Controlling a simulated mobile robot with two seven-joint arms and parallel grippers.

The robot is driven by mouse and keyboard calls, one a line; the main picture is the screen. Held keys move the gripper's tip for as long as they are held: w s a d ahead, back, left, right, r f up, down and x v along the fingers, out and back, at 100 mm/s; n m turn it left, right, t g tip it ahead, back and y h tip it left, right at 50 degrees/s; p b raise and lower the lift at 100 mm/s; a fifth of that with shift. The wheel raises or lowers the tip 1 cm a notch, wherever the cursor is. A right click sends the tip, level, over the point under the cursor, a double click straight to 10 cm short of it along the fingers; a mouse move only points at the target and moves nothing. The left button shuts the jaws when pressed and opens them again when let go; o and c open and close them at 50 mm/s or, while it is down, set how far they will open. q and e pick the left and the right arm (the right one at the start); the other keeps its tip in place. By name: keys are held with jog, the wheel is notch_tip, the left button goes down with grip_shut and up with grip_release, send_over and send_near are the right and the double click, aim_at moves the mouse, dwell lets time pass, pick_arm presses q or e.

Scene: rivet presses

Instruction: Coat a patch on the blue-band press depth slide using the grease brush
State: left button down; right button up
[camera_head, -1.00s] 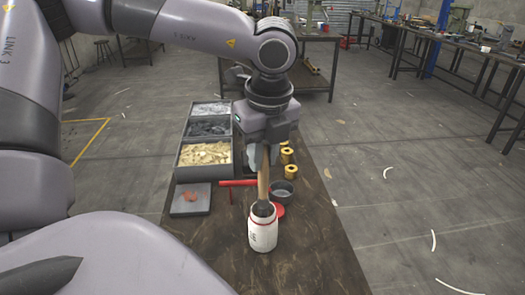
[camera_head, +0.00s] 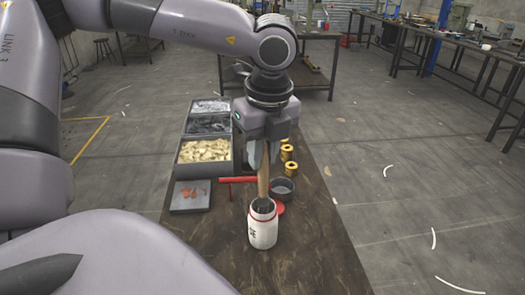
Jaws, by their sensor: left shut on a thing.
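My left gripper (camera_head: 263,152) is shut on the grease brush (camera_head: 263,182) by its wooden handle and points down over the table. The brush's dark lower end is at the mouth of a white jar (camera_head: 262,231) with a red rim and dark lettering. The jar stands upright at the front of the table, or seems to. I cannot make out a blue-band press or its depth slide in the head view. My right gripper is out of view.
The dark table (camera_head: 318,262) also carries a three-part bin (camera_head: 206,170), a grey tray (camera_head: 184,206) with reddish bits, a red bar (camera_head: 238,180), a grey cup (camera_head: 291,190), a red lid (camera_head: 281,209) and gold cylinders (camera_head: 288,167). The table's front right is clear.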

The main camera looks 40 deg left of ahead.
pick_arm(q)
jog(key=shift+f+b, duration=0.3)
jog(key=shift+b, duration=0.05)
jog(key=shift+f+b, duration=0.15)
jog(key=shift+b, duration=0.4)
dwell(2.4)
jog(key=shift+s, duration=0.1)
jog(key=shift+r+p, duration=1.5)
jog(key=shift+r, duration=2.1)
